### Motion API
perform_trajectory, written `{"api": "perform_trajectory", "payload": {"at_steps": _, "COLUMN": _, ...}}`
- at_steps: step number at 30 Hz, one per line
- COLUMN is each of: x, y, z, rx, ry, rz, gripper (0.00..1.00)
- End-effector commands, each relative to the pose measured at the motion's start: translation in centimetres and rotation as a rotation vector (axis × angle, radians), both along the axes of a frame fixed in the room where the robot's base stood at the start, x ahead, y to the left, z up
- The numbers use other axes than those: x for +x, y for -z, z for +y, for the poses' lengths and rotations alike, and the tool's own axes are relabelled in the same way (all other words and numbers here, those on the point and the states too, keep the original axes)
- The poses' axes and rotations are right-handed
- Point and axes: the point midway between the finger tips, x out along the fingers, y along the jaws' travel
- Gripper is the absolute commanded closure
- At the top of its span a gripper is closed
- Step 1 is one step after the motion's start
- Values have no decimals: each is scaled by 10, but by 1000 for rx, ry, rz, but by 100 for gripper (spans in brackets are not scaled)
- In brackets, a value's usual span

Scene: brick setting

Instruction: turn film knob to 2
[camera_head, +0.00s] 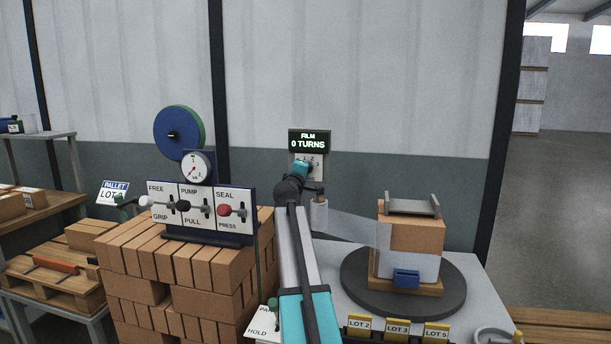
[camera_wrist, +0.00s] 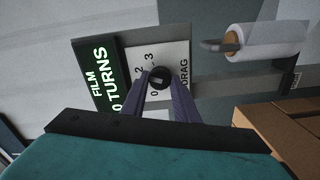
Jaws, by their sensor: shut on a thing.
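The film knob (camera_wrist: 160,77) is a small dark round knob on a white dial plate (camera_wrist: 172,57) marked with numbers, 0, 2 and 3 among those I can read. In the wrist view my gripper (camera_wrist: 160,84) has its two fingers shut on the knob from either side. The green-lit display (camera_wrist: 105,82) beside the plate reads "FILM 0 TURNS"; it also shows in the head view (camera_head: 309,141). In the head view my gripper (camera_head: 300,168) covers the knob and part of the plate. The knob's pointer is not clear.
A film roll (camera_wrist: 262,42) on a bracket is close to the right of the dial. A turntable (camera_head: 355,290) carries a wrapped brick stack (camera_head: 412,235). A lever panel (camera_head: 202,212) stands on bricks at left. Lot tags (camera_head: 397,327) stand at the table's front.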

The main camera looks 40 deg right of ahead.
Motion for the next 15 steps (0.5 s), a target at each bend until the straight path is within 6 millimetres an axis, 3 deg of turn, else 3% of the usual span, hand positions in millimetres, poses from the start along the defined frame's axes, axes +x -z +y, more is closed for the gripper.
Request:
{"api": "perform_trajectory", "payload": {"at_steps": 9, "x": -2, "y": 2, "z": -1, "rx": 4, "ry": 5, "rz": 2, "gripper": 95}}
{"api": "perform_trajectory", "payload": {"at_steps": 10, "x": -2, "y": 2, "z": -1, "rx": 4, "ry": 5, "rz": 2, "gripper": 71}}
{"api": "perform_trajectory", "payload": {"at_steps": 13, "x": -1, "y": 2, "z": -1, "rx": 4, "ry": 4, "rz": 1, "gripper": 54}}
{"api": "perform_trajectory", "payload": {"at_steps": 15, "x": -1, "y": 2, "z": -1, "rx": 3, "ry": 3, "rz": 1, "gripper": 54}}
